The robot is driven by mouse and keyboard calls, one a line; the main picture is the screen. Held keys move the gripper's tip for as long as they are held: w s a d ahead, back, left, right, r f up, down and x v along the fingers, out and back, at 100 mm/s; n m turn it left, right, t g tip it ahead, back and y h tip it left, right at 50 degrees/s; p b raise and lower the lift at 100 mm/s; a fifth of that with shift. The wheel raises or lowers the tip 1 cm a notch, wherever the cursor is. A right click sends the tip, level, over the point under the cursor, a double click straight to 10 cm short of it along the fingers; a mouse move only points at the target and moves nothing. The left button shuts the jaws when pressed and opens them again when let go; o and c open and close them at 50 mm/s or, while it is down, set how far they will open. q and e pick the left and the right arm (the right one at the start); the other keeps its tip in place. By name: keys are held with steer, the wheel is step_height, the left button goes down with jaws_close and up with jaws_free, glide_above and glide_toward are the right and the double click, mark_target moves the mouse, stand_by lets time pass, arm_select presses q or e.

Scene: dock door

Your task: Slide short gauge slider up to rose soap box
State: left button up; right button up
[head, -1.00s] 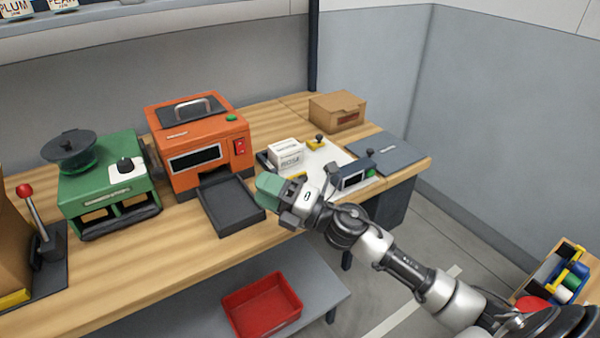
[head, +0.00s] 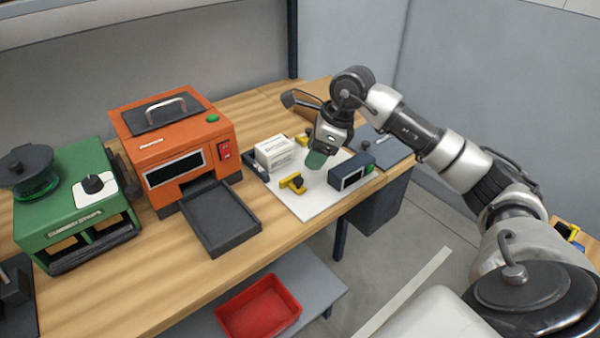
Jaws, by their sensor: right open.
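A white box (head: 274,153) with print too small to read, which I take for the rose soap box, stands upright at the left of a white gauge board (head: 312,207). One yellow slider (head: 293,183) with a dark knob sits on the board in front of the box, apart from it. Another yellow slider (head: 303,138) is at the back, partly hidden by my gripper. I cannot tell from labels which is the short one. My right gripper (head: 317,158) is open, pointing down over the board, right of the box, green pad showing. My left gripper is not in view.
A dark display unit (head: 351,172) stands on the board's right edge. To the left are an orange machine (head: 180,145) with a dark tray (head: 220,218) and a green machine (head: 75,205). A red bin (head: 258,308) sits below.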

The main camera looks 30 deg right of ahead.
mark_target(299, 179)
steer(key=x, duration=0.8)
steer(key=shift+w+p, duration=0.1)
steer(key=shift+p, duration=0.3)
steer(key=shift+c, duration=0.4)
jaws_close()
